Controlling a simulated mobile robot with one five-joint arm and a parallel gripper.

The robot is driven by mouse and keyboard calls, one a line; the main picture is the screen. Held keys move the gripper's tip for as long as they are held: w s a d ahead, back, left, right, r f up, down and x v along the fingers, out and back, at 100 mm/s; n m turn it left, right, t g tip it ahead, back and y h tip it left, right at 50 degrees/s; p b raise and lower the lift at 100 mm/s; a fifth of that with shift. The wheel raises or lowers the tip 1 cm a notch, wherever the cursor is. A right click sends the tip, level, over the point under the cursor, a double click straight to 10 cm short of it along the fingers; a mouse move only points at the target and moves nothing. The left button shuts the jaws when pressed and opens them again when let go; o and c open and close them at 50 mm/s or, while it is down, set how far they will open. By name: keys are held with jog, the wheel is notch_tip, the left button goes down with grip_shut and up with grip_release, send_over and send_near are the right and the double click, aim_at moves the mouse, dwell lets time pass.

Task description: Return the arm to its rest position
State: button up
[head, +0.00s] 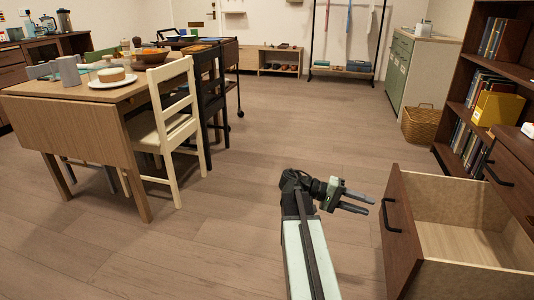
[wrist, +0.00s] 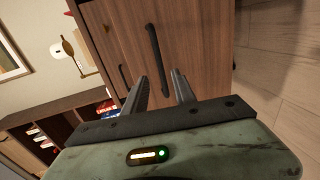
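My gripper (head: 371,206) is in front of the open drawer in the head view, with my arm stretched forward over the floor. Its two dark fingers stand apart with nothing between them; they also show apart in the wrist view (wrist: 159,76). The drawer (head: 398,238) is pulled out at the right, and its visible inside is empty. The fingers point towards its brown front and look clear of it. In the wrist view a wooden front with a black handle (wrist: 158,55) lies beyond the fingertips.
A dining table (head: 70,120) with dishes and chairs (head: 165,125) stands at the left. A bookcase (head: 460,60) and a wicker basket (head: 420,124) stand at the right. The wooden floor (head: 240,190) between them is clear.

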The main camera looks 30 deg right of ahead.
jog(key=w+a+f+n+t+y, duration=0.2)
jog(key=w+a+f+n+t, duration=0.15)
jog(key=w+a+f, duration=0.35)
jog(key=w+a+f+n+t+y, duration=0.15)
jog(key=w+a+f+t, duration=0.35)
jog(key=a, duration=0.5)
jog(key=w+a+f+n+t+y, duration=0.1)
jog(key=w+a+f+y, duration=0.1)
jog(key=a, duration=0.7)
jog(key=w+a+f+n+t+y, duration=0.1)
jog(key=w+a+f+n+y, duration=0.15)
jog(key=a, duration=0.75)
jog(key=w+a+f+n+t+y, duration=0.1)
jog(key=w+a+f+t+y, duration=0.15)
jog(key=a, duration=0.65)
jog(key=s+r+g+p, duration=0.1)
jog(key=s+r+p, duration=0.2)
jog(key=r+p, duration=5)
jog(key=shift+r+g, duration=0.15)
jog(key=shift+g, duration=0.25)
jog(key=shift+d, duration=0.1)
